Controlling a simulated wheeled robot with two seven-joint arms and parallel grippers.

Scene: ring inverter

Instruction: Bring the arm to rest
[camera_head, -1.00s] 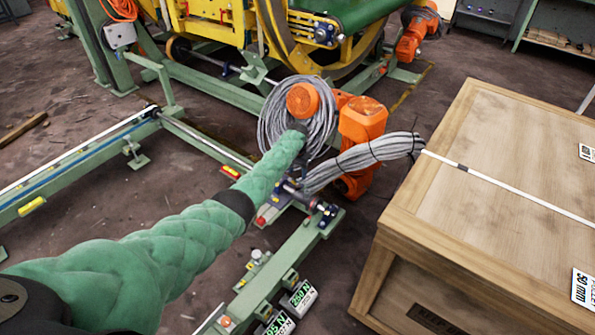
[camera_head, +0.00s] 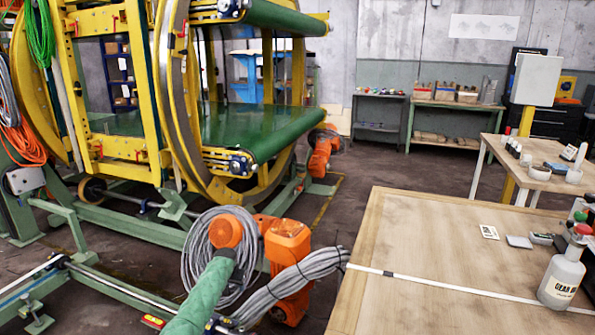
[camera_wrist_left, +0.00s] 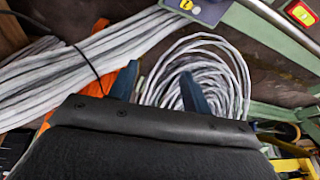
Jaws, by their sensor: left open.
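My left arm in its green quilted sleeve (camera_head: 205,290) rises from the bottom of the head view. Its far end lies in front of the grey cable coil and the orange unit. The gripper itself is hard to make out there. In the left wrist view my left gripper (camera_wrist_left: 160,88) shows two blue fingers spread apart with nothing between them. Behind the fingers are a loose grey cable coil (camera_wrist_left: 215,60) and an orange surface. I cannot tell whether the fingers touch the cable. My right gripper is not in view.
The orange unit (camera_head: 288,243) and a tied cable bundle (camera_head: 295,282) stand close by the arm's end. The yellow ring machine (camera_head: 180,110) stands behind. Open floor lies beyond the crate.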

